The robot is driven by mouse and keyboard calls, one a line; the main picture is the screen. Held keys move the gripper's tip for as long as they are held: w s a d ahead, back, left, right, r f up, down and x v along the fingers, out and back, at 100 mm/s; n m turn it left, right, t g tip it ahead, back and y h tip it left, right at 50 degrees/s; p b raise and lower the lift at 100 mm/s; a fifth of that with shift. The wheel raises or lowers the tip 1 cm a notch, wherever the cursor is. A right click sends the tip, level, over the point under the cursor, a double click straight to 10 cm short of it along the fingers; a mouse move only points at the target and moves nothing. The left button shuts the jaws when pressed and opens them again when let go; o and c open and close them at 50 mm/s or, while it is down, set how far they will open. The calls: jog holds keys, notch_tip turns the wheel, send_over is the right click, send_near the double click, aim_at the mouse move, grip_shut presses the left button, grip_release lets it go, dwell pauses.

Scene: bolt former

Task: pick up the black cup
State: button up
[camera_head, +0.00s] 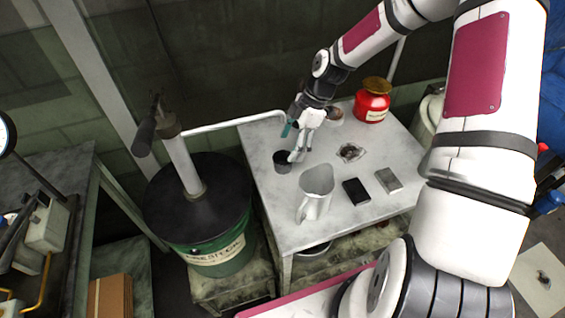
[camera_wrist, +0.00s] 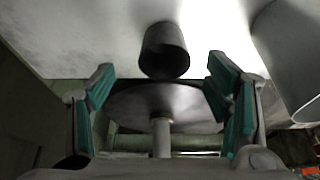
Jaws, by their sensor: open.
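The black cup (camera_head: 282,162) is a small dark cylinder near the left edge of the light grey table (camera_head: 262,200). In the wrist view the black cup (camera_wrist: 164,50) lies ahead of and between the fingers. My gripper (camera_head: 296,143) is beside the cup, just above and right of it in the head view. In the wrist view my gripper (camera_wrist: 162,95) is open, with teal finger pads apart and nothing between them at the tips. The cup's base is partly hidden in the head view.
A white pitcher (camera_head: 315,192) stands close to the cup's right. A black block (camera_head: 356,192), a grey block (camera_head: 389,180) and a red jar (camera_head: 371,103) are farther right. A green drum (camera_head: 222,250) with a pump stands left of the table.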

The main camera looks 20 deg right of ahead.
aim_at(283, 160)
jog(key=x, duration=0.5)
jog(key=shift+s+a+f, duration=0.15)
jog(key=shift+s+a, duration=0.1)
jog(key=shift+s, duration=0.1)
jog(key=shift+a+f, duration=0.15)
jog(key=shift+f, duration=0.4)
jog(key=c, duration=1.3)
